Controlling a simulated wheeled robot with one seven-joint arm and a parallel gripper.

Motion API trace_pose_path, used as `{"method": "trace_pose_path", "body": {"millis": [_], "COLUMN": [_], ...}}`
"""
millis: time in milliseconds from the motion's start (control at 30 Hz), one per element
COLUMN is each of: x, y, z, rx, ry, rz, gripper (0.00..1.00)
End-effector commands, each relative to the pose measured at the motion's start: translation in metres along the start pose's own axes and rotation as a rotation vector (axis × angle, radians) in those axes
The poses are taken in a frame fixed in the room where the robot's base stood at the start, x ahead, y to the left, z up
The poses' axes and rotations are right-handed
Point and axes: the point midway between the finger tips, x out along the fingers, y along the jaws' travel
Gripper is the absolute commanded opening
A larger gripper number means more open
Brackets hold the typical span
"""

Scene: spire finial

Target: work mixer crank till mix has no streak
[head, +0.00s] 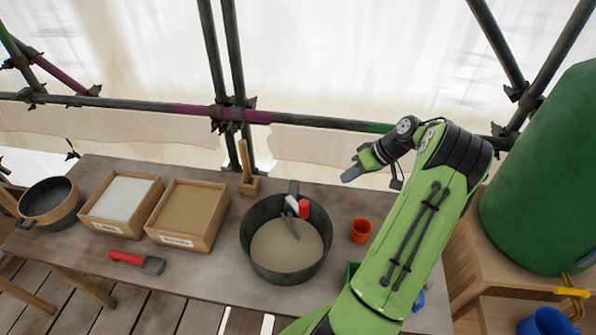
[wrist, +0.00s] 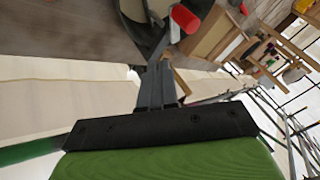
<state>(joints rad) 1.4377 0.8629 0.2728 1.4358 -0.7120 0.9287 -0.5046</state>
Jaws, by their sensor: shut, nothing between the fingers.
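The mixer (head: 247,235) is a dark round pot on the table. Its crank, with a red grip (head: 304,207) and a grey paddle (head: 292,225), stands at the far side of the pot. The mix (head: 278,250) inside is beige; no streak shows in the head view, though the paddle covers a little of it. My gripper (head: 350,174) is shut and empty, in the air to the upper right of the pot, apart from the crank. In the wrist view my gripper (wrist: 156,68) points toward the pot, with the red grip (wrist: 185,19) beyond its fingertips.
Left of the mixer are wooden boxes of beige material (head: 190,208) and white material (head: 121,197), a dark pot (head: 48,205) and a red-handled scoop (head: 138,261). An orange cup (head: 361,230) stands right of it. Scaffold poles (head: 330,121) run behind; a green barrel (head: 545,180) is at right.

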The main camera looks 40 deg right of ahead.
Motion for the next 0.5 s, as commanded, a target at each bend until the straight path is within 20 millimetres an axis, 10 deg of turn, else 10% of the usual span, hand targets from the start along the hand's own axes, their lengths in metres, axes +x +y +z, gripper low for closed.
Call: {"method": "trace_pose_path", "body": {"millis": [500], "x": [0.083], "y": [0.004], "z": [0.004], "rx": [0.005], "ry": [0.006], "rz": [-0.008], "gripper": [0.00]}}
